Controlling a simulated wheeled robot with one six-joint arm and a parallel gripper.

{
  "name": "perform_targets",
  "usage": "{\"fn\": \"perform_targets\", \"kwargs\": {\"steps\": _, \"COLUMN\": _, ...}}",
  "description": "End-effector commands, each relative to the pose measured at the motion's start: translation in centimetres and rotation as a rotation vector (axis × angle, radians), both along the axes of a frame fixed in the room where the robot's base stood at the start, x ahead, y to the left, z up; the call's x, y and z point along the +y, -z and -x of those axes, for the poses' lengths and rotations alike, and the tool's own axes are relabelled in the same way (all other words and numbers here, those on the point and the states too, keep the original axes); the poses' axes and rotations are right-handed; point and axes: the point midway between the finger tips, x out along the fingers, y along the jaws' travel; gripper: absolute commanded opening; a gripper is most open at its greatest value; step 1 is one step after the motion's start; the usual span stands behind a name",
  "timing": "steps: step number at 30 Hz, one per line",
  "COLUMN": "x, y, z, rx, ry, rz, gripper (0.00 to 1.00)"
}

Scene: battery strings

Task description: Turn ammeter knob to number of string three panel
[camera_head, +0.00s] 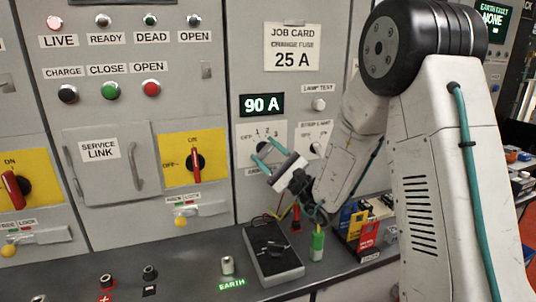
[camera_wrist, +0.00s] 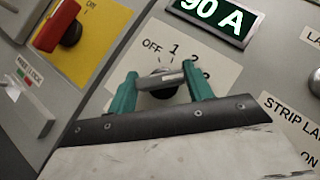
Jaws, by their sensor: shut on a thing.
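The ammeter knob (camera_wrist: 160,81) is a grey bar handle on a dark round base, on a pale dial plate (camera_wrist: 207,58) marked OFF, 1, 2 and a partly hidden mark. In the head view the plate (camera_head: 247,131) reads OFF, 1, 2, 3. My gripper (camera_wrist: 162,85) is shut on the knob, one teal finger at each end of the bar; it also shows in the head view (camera_head: 266,154). I cannot tell which mark the knob points to. The ammeter display (camera_head: 262,105) above reads 90 A. I see no panel numbered three.
Left of the dial is a yellow plate with a red ON/OFF handle (camera_head: 196,162) and a service link cover (camera_head: 98,152). A lamp test button (camera_head: 319,104) sits to the right. Below, a black meter (camera_head: 272,253) and a green-and-white item (camera_head: 317,243) stand on the shelf.

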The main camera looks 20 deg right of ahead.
Motion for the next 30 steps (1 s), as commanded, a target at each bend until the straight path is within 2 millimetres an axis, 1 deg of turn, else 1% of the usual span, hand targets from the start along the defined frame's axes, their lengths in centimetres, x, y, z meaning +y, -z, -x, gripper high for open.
{"fn": "perform_targets", "kwargs": {"steps": 1, "x": 0.0, "y": 0.1, "z": 0.0, "rx": 0.002, "ry": -0.001, "rz": -0.001, "gripper": 0.28}}
{"fn": "perform_targets", "kwargs": {"steps": 2, "x": 0.0, "y": 0.1, "z": 0.0, "rx": 0.002, "ry": -0.001, "rz": -0.001, "gripper": 0.56}}
{"fn": "perform_targets", "kwargs": {"steps": 3, "x": 0.0, "y": 0.1, "z": 0.0, "rx": 0.002, "ry": -0.001, "rz": -0.001, "gripper": 0.68}}
{"fn": "perform_targets", "kwargs": {"steps": 4, "x": 0.0, "y": 0.1, "z": 0.0, "rx": 0.001, "ry": -0.002, "rz": -0.001, "gripper": 0.73}}
{"fn": "perform_targets", "kwargs": {"steps": 14, "x": -0.2, "y": 0.2, "z": 0.2, "rx": 0.002, "ry": 0.001, "rz": 0.001, "gripper": 0.73}}
{"fn": "perform_targets", "kwargs": {"steps": 17, "x": -0.8, "y": 0.8, "z": 1.0, "rx": 0.003, "ry": 0.001, "rz": 0.000, "gripper": 0.73}}
{"fn": "perform_targets", "kwargs": {"steps": 24, "x": -2.8, "y": 2.9, "z": 3.9, "rx": 0.004, "ry": 0.001, "rz": -0.001, "gripper": 0.73}}
{"fn": "perform_targets", "kwargs": {"steps": 30, "x": -3.7, "y": 3.8, "z": 5.2, "rx": 0.002, "ry": 0.000, "rz": 0.000, "gripper": 0.73}}
